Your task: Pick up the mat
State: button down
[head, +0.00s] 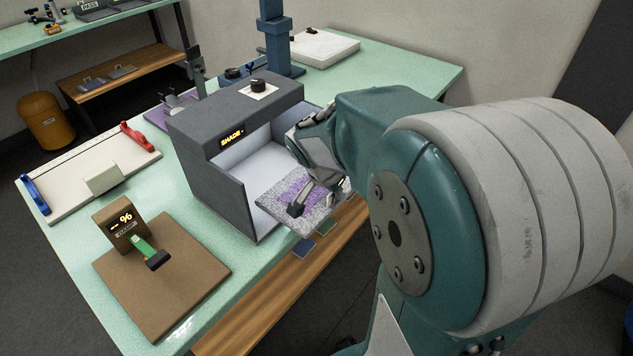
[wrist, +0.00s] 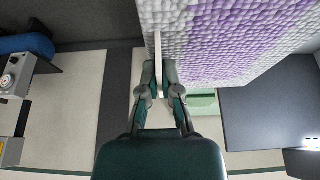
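The mat (head: 284,190) is a speckled grey and purple tufted square. In the head view it lies flat or slightly tilted at the open front of the grey shade box (head: 225,122), sticking out past the table edge. My gripper (head: 309,195) is at the mat's outer right edge, with a dark finger over its top. In the wrist view the mat (wrist: 235,35) fills the upper right, and my gripper (wrist: 160,68) has its fingers closed on either side of its pale edge. I cannot tell whether the mat touches the box floor.
A blue post (head: 275,35) stands behind the box. A wooden shelf (head: 285,275) runs below the table front, holding small dark swatches.

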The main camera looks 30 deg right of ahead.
jog(key=s+d, duration=0.4)
jog(key=s, duration=0.7)
jog(key=shift+s, duration=0.25)
